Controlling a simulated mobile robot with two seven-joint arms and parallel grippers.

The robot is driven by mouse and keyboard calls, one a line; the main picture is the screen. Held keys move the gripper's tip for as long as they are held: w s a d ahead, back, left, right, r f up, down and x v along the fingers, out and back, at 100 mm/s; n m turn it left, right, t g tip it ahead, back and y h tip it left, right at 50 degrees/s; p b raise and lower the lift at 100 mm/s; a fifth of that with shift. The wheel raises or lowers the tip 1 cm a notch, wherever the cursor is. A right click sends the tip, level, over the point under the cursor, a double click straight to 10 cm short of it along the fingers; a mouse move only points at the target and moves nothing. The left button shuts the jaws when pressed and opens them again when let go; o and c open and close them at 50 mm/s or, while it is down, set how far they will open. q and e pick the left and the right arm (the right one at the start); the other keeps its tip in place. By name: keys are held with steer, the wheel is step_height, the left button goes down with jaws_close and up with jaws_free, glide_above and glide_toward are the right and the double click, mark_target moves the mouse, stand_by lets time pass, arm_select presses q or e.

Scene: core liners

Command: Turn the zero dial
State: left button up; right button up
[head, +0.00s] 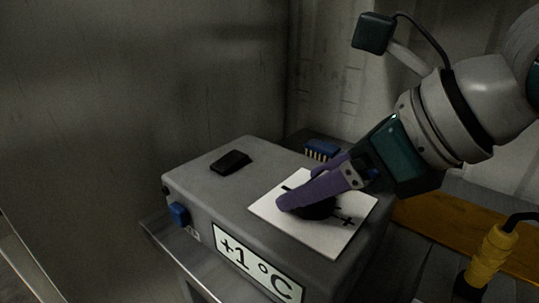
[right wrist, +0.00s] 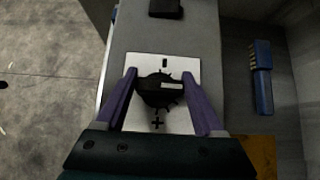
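The zero dial (right wrist: 160,90) is a round black knob on a white plate marked with a minus and a plus, on top of a grey box (head: 215,185). In the head view the dial (head: 318,210) is partly hidden behind my right gripper (head: 300,195). In the right wrist view the purple fingers of this gripper (right wrist: 163,88) stand on either side of the dial, apart, with slim gaps showing between them and the knob. A label on the box front reads "+1 °C" (head: 258,266). My left gripper is not in view.
A black block (head: 231,162) lies on the box top, and a blue knob (head: 179,213) sits on its front. A blue brush (head: 321,149) lies behind the box. A yellow-handled thing (head: 492,255) stands at the right. Walls close in behind.

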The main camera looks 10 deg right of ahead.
steer(key=c, duration=0.8)
steer(key=shift+f+n+g+y+b, duration=0.15)
steer(key=shift+n+g+y+b, duration=0.55)
steer(key=shift+n+b, duration=0.7)
steer(key=shift+c, duration=0.2)
steer(key=shift+n+g+y+b, duration=0.6)
steer(key=shift+n+g+b, duration=0.4)
steer(key=shift+n+b, duration=0.4)
steer(key=o, duration=1.4)
steer(key=v, duration=1)
